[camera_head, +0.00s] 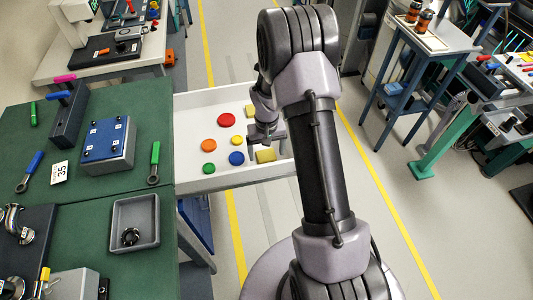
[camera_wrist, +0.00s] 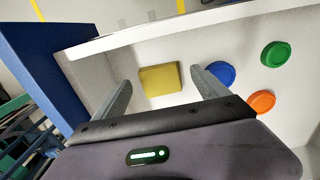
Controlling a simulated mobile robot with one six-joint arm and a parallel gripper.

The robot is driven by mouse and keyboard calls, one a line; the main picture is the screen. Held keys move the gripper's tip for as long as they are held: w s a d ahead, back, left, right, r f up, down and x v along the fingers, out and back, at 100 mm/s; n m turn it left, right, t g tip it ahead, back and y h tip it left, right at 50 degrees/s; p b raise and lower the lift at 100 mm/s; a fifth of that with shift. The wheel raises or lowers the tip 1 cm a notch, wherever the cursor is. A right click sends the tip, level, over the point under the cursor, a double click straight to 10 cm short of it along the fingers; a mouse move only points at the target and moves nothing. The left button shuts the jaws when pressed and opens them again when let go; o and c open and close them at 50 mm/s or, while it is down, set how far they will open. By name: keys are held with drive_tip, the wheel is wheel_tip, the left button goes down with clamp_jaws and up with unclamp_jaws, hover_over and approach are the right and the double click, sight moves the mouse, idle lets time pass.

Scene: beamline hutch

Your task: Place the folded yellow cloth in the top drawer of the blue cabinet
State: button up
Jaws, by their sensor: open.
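The folded yellow cloth (camera_head: 265,156) lies flat on the floor of the open white drawer (camera_head: 190,128), near its low side wall. It also shows in the wrist view as a yellow square (camera_wrist: 160,78). My gripper (camera_head: 266,145) is over the drawer with its fingers apart. In the wrist view, the gripper's fingers (camera_wrist: 160,82) stand on either side of the cloth and hold nothing. The blue cabinet (camera_head: 197,225) shows below the drawer, beside the green bench. My arm hides the drawer's right end in the head view.
Blue (camera_head: 236,158), green (camera_head: 209,168), orange (camera_head: 208,145) and red (camera_head: 226,120) discs lie in the drawer, with smaller yellow pieces. The green bench (camera_head: 90,205) holds tools, a blue box (camera_head: 108,145) and a grey tray (camera_head: 118,208). A blue-grey cart (camera_head: 440,38) stands right.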

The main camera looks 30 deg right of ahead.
wheel_tip(320, 180, up, 13)
drive_tip(key=a+p, duration=0.1)
drive_tip(key=p, duration=0.2)
wheel_tip(320, 180, up, 12)
drive_tip(key=t, duration=0.2)
hover_over(264, 159)
drive_tip(key=s+a, duration=0.3)
drive_tip(key=a, duration=0.3)
drive_tip(key=s+a+r+t, duration=0.1)
drive_tip(key=s+a+r, duration=0.2)
drive_tip(key=s, duration=0.3)
drive_tip(key=s+a+r+t+y, duration=0.1)
drive_tip(key=s+a+r, duration=0.3)
drive_tip(key=s, duration=0.2)
drive_tip(key=s+a+r+m+t+y, duration=0.1)
drive_tip(key=s+a+r, duration=0.2)
drive_tip(key=s, duration=0.3)
drive_tip(key=shift+s+a+r+t, duration=0.35)
drive_tip(key=shift+s+r+t, duration=0.05)
drive_tip(key=shift+r, duration=0.2)
